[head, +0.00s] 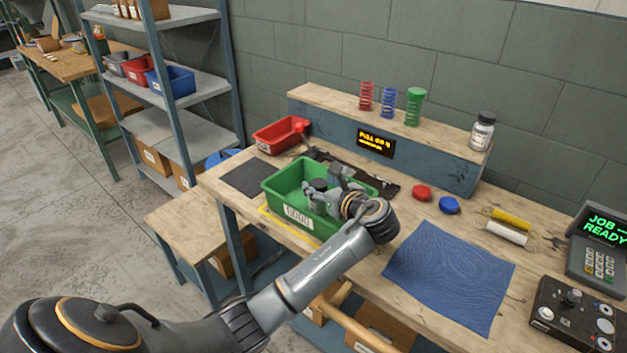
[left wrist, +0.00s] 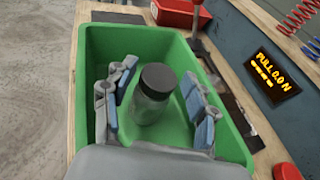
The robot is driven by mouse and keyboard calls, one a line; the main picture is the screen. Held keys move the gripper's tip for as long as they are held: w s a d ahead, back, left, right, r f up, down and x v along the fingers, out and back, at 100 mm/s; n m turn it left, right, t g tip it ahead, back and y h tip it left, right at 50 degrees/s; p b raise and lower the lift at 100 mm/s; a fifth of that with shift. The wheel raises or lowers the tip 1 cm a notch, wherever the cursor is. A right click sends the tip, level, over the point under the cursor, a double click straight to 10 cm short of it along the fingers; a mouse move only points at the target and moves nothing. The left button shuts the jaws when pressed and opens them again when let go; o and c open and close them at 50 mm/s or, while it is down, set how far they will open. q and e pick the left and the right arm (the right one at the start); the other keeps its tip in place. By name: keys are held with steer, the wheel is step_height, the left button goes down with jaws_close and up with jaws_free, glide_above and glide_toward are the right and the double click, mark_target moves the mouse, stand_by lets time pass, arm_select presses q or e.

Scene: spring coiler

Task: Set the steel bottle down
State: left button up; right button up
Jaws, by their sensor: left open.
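A steel bottle (left wrist: 152,108) with a black cap stands upright in the green bin (left wrist: 95,50) in the left wrist view. In the head view the bottle's dark cap (head: 318,184) shows beside my fingers, and the rest is hidden by the gripper and the wall of the green bin (head: 275,190). My left gripper (head: 325,188) reaches into the bin from above. In the left wrist view the blue-padded fingers of my left gripper (left wrist: 158,72) are open on both sides of the bottle, with gaps to it. My right gripper is not in view.
A red bin (head: 281,134) stands behind the green bin. A raised shelf (head: 335,103) holds springs and a pale, black-capped bottle (head: 482,131). A blue cloth (head: 450,275), red cap (head: 422,192) and blue cap (head: 449,205) lie to the right on the wooden bench.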

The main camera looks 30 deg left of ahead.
arm_select(q)
steer(key=v, duration=0.6)
steer(key=shift+s+d, duration=0.15)
steer(key=shift+d, duration=0.2)
steer(key=shift+r, duration=0.1)
